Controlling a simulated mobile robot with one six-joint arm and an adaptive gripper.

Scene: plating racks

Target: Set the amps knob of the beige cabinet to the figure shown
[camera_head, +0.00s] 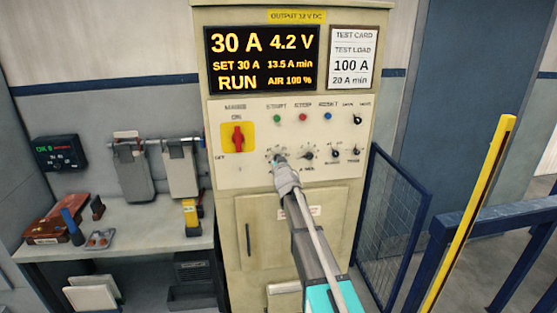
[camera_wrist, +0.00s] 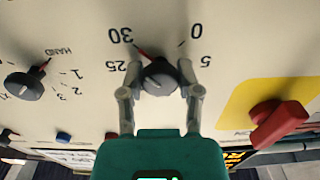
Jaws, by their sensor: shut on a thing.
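The beige cabinet (camera_head: 341,130) stands straight ahead, with a row of knobs on its front panel. In the wrist view the amps knob (camera_wrist: 161,78) is dark grey with a red pointer. The pointer aims at the figure 30, and 0, 5 and 25 also show around it. My gripper (camera_wrist: 160,69) has one finger on each side of this knob and is shut on it. In the head view my gripper (camera_head: 279,162) covers most of the knob. The display (camera_head: 262,58) reads 30 A, 4.2 V, SET 30 A and RUN. The test card (camera_head: 352,58) reads 100 A and 20 A min.
The red switch on a yellow plate (camera_head: 238,137) is left of my gripper. Another knob (camera_head: 307,155) is close on the right. A bench (camera_head: 150,245) with parts stands at left. A blue mesh guard (camera_head: 392,215) and yellow post (camera_head: 470,210) stand at right.

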